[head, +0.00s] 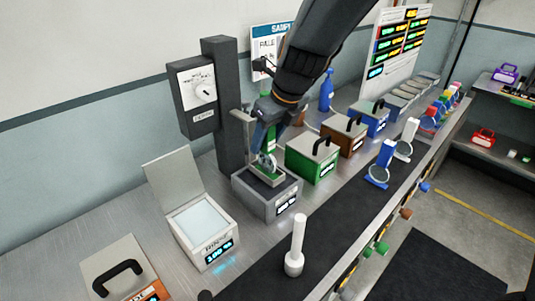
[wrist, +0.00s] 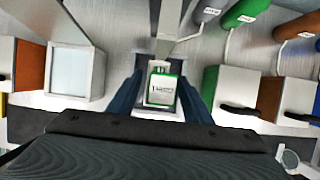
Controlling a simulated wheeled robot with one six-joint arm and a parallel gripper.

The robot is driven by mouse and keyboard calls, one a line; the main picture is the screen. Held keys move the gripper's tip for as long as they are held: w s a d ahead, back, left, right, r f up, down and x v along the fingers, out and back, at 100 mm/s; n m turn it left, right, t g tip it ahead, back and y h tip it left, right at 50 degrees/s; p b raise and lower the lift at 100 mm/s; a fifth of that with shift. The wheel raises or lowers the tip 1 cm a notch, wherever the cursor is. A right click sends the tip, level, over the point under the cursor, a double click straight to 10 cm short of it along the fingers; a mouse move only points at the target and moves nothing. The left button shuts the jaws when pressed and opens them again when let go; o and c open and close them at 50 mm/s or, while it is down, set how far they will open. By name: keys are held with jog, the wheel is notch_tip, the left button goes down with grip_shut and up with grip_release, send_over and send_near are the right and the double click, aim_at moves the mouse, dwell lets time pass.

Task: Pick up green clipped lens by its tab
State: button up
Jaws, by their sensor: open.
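The green clipped lens (head: 268,158) stands upright in the grey station box (head: 283,206) in front of a dark column. In the wrist view the green clip (wrist: 162,88) shows a pale label and sits between the two blue fingers. My gripper (head: 267,125) is open and comes down from above around the upper part of the clip. In the wrist view my gripper (wrist: 161,98) has a finger on each side of the clip, with narrow gaps. The tab is partly hidden by the fingers in the head view.
The dark column (head: 219,110) with a dial box (head: 196,92) stands close behind. A lit box with a raised lid (head: 201,222) is at left, and a green box (head: 305,165) is at right. A white-handled tool (head: 297,243) stands on the dark strip in front.

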aim_at(263, 146)
jog(key=shift+x, duration=1.6)
jog(key=shift+a, duration=0.1)
grip_shut()
jog(key=shift+r, duration=0.15)
